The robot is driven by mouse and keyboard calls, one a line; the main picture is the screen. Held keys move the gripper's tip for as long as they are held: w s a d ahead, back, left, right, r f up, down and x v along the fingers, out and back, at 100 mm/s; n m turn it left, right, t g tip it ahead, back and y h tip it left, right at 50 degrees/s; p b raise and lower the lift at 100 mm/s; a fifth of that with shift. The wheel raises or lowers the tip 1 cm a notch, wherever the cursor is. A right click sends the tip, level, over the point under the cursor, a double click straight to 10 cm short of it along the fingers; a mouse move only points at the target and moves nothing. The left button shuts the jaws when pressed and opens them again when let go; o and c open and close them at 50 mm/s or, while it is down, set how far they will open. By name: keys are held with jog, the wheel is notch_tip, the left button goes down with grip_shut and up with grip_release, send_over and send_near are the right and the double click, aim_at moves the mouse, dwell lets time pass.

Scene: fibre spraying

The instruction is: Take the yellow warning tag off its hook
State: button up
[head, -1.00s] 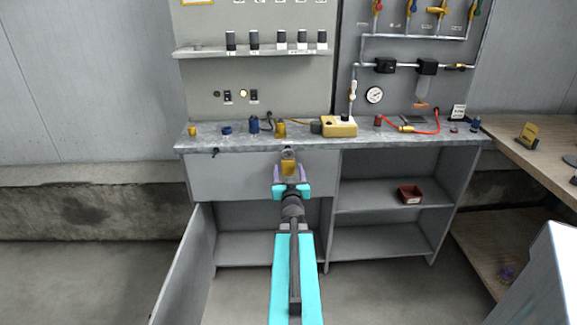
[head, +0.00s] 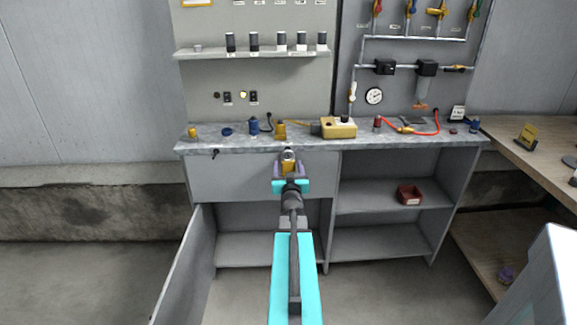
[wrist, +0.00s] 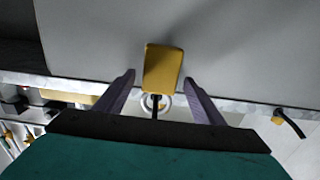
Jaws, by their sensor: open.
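The yellow warning tag (wrist: 163,68) hangs in front of the grey cabinet face, at the middle of the wrist view. A dark stem and a pale round fitting (wrist: 157,102), apparently its hook, show by its end. My gripper (wrist: 159,80) is open, with one purple finger on each side of the tag and a gap to both. In the head view my gripper (head: 289,168) is at the cabinet's upper front, just below the worktop edge. It partly hides the tag there.
The grey worktop (head: 350,143) above carries a yellow box (head: 339,127), a red hose (head: 437,121) and small parts. A dark key or handle (head: 215,154) sticks out at left. The cabinet door (head: 185,265) stands open below. A red bin (head: 409,195) sits on a shelf.

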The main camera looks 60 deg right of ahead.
jog(key=shift+x, duration=1)
jog(key=c, duration=1.2)
